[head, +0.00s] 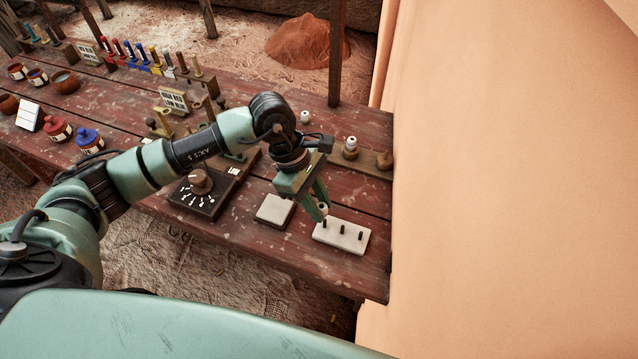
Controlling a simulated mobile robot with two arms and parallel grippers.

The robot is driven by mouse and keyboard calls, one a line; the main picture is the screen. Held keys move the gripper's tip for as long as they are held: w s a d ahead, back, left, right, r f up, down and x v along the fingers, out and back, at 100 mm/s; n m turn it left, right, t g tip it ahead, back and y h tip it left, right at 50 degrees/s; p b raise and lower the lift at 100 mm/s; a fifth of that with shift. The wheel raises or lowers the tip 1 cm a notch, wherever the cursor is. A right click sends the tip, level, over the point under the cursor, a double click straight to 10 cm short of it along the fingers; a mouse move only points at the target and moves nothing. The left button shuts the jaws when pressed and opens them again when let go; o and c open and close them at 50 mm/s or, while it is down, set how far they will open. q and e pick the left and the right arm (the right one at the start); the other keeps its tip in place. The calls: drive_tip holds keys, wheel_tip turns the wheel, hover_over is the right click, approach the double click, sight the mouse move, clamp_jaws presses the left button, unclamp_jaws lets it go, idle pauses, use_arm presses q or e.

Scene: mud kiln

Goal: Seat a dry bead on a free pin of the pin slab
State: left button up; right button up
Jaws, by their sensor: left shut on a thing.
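The pin slab (352,247), a pale rectangular block with several short dark pins, lies on the red-brown table near its front right corner. My left gripper (323,207) is shut on a small whitish bead (323,209), right above the slab's left end. The bead is at or just over the leftmost pin; I cannot tell whether it touches it. The middle and right pins stand bare. Other white beads sit on stands behind: one (305,117) at the back and one (351,142) on a wooden holder. My right gripper is out of view.
A pale square block (274,209) lies left of the slab. A dark box with a dial (200,184) stands further left. Coloured pots (88,138) and upright tools (140,57) fill the table's far left. A large tan surface (510,180) borders the table's right.

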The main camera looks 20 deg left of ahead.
use_arm(q)
drive_tip(key=n, duration=0.1)
drive_tip(key=w+n+t+p, duration=0.1)
drive_tip(key=n, duration=0.1)
drive_tip(key=shift+d, duration=0.15)
drive_tip(key=n, duration=0.1)
drive_tip(key=b, duration=0.2)
hover_over(323, 226)
drive_tip(key=shift+n+t, duration=0.3)
drive_tip(key=shift+t, duration=0.1)
drive_tip(key=shift+w+f, duration=0.1)
drive_tip(key=shift+f, duration=2.25)
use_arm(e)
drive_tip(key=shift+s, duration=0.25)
use_arm(q)
drive_tip(key=shift+r+b, duration=0.1)
drive_tip(key=shift+b, duration=0.35)
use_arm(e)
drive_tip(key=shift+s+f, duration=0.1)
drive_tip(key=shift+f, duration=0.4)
use_arm(q)
drive_tip(key=shift+f+b, duration=0.25)
drive_tip(key=shift+b, duration=0.45)
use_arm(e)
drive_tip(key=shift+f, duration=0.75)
